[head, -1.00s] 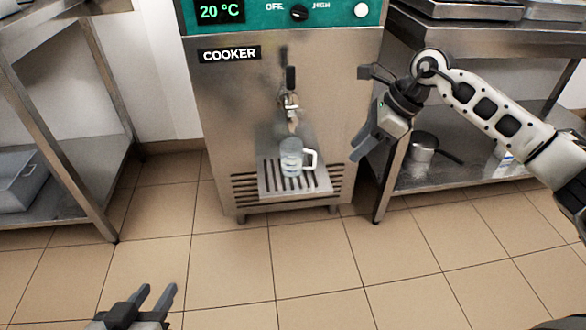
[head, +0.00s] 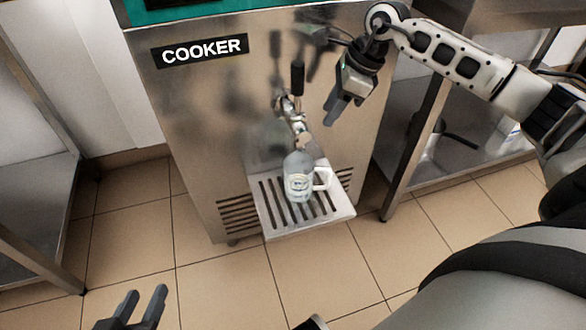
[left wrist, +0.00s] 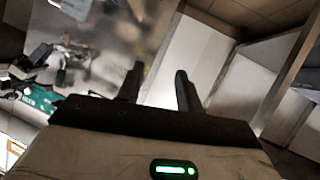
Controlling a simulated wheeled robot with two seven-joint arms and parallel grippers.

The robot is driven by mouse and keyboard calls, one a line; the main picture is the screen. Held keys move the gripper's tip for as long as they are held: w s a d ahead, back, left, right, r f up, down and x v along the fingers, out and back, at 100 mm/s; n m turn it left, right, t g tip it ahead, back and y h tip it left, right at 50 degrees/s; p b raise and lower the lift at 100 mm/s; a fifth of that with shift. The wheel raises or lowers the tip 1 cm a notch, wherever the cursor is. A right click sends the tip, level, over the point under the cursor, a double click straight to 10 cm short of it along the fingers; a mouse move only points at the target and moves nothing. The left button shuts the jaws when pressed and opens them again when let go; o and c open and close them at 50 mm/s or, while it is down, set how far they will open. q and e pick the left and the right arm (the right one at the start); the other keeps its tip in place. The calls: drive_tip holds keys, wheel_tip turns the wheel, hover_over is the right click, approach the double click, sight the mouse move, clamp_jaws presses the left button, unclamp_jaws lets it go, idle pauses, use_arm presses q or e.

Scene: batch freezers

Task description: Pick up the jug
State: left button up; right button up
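The jug (head: 299,178), clear with a white handle on its right side, stands upright on the slotted drip tray (head: 262,222) under the cooker's tap (head: 291,112). My right gripper (head: 336,112) hangs above and to the right of the jug, apart from it and close to the cooker front. It shows side-on, so its finger gap cannot be made out. My left gripper (head: 146,293) is low at the bottom left, far from the jug. Its fingers are apart with nothing between them, as the left wrist view (left wrist: 160,75) also shows.
The steel cooker (head: 205,120) stands in front of me. A steel shelf unit (head: 40,190) is at the left. Another shelf (head: 465,165) at the right holds a pan (head: 425,145). The tiled floor (head: 215,290) before the cooker is clear.

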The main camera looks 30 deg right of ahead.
drive_tip(key=b, duration=0.2)
hover_over(308, 179)
drive_tip(key=w+d, duration=0.4)
wheel_tip(308, 179, down, 8)
drive_tip(key=x, duration=0.2)
drive_tip(key=b+x, duration=0.2)
drive_tip(key=x, duration=0.1)
drive_tip(key=shift+s+d+f, duration=0.1)
drive_tip(key=shift+d+f, duration=0.1)
drive_tip(key=shift+f, duration=0.3)
drive_tip(key=shift+c, duration=0.3)
use_arm(q)
drive_tip(key=shift+d+r+t+h, duration=0.35)
drive_tip(key=shift+r+t, duration=0.1)
drive_tip(key=shift+r, duration=0.2)
drive_tip(key=shift+d+r+t+h, duration=0.25)
drive_tip(key=shift+r+t+h, duration=0.15)
drive_tip(key=shift+r, duration=0.2)
use_arm(e)
clamp_jaws()
